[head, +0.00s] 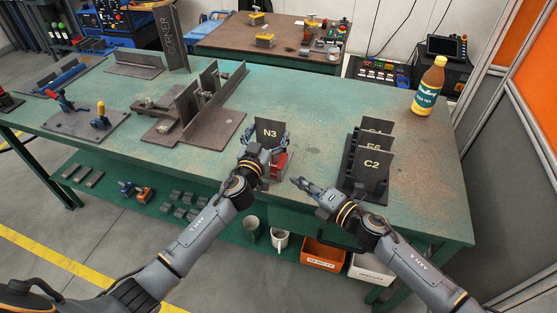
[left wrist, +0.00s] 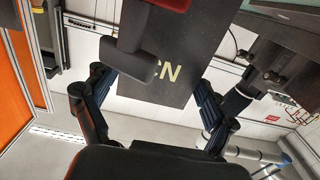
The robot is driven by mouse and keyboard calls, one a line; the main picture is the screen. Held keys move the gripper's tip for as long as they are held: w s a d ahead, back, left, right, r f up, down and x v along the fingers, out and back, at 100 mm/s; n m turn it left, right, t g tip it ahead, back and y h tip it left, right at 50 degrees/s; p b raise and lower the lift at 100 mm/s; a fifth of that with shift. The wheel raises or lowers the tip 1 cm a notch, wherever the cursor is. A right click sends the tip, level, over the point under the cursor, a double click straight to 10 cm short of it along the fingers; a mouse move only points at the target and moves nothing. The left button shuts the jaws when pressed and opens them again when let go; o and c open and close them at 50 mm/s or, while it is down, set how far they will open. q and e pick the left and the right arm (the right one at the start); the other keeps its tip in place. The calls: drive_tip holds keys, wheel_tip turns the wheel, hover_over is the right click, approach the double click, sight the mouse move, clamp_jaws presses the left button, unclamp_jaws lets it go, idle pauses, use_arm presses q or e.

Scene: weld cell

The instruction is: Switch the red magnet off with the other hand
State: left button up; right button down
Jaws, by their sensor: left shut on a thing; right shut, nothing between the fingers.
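The red magnet (head: 279,164) sits low on the near side of the dark plate marked N3 (head: 269,132), at the table's front edge. My left gripper (head: 262,150) is shut on this plate, with its fingers at either side. In the left wrist view the plate (left wrist: 178,80) fills the space between the fingers (left wrist: 153,100). A red part of the magnet (left wrist: 170,4) and a dark knob-like part (left wrist: 130,68) show in front of it. The switch position cannot be told. My right gripper (head: 299,183) is shut and empty, right of the magnet and apart from it.
A dark rack (head: 351,169) with upright plates, the nearest marked C2, stands right of my right gripper. A welding fixture (head: 200,128) stands to the left. The table's middle (head: 300,90) is clear.

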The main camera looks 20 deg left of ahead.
drive_tip(key=shift+d+r+m+g+y, duration=0.5)
drive_tip(key=shift+d+r+m+y, duration=0.4)
drive_tip(key=shift+d, duration=0.05)
drive_tip(key=shift+w+r, duration=0.1)
drive_tip(key=x, duration=0.9)
drive_tip(key=shift+a+r, duration=0.1)
drive_tip(key=shift+a, duration=0.3)
drive_tip(key=shift+w+a+m+t+h, duration=0.25)
drive_tip(key=shift+a+m+t+h, duration=0.15)
drive_tip(key=shift+m+t, duration=0.35)
drive_tip(key=shift+w+a+t, duration=0.1)
drive_tip(key=shift+a+t, duration=0.15)
drive_tip(key=shift+d, duration=0.1)
